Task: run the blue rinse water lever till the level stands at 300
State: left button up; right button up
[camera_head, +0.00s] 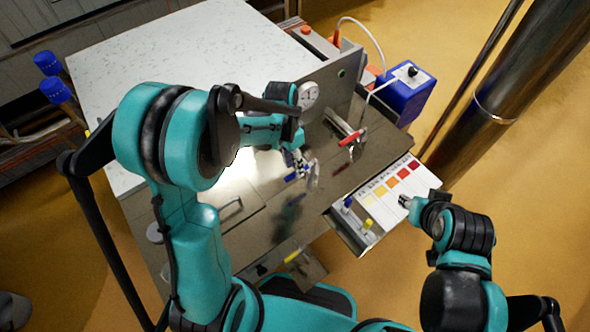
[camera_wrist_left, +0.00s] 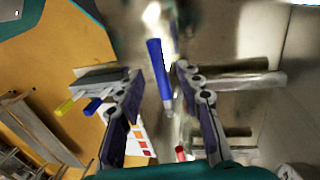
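The blue lever (camera_wrist_left: 158,68) shows in the left wrist view between the two fingers of my left gripper (camera_wrist_left: 160,95), with visible gaps on both sides. In the head view a small blue handle (camera_head: 290,177) shows beside my left gripper (camera_head: 302,163), low over the dark worktop. My left gripper is open and appears to hold nothing. A red lever (camera_head: 350,138) stands to its right on a metal pipe. My right gripper (camera_head: 406,202) is at the colour card; its fingers are too small to judge. I cannot make out a water level or a 300 mark.
A round white dial (camera_head: 307,95) sits by an upright metal panel (camera_head: 335,85). A blue box (camera_head: 405,95) with a black knob stands behind. A tray (camera_head: 357,243) at the front right holds blue- and yellow-capped items beside the colour card (camera_head: 392,192). A steel column (camera_head: 505,90) stands at the right.

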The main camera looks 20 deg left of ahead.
pick_arm(q)
jog(key=shift+s+d+f, duration=0.1)
jog(key=shift+f, duration=0.8)
grip_shut()
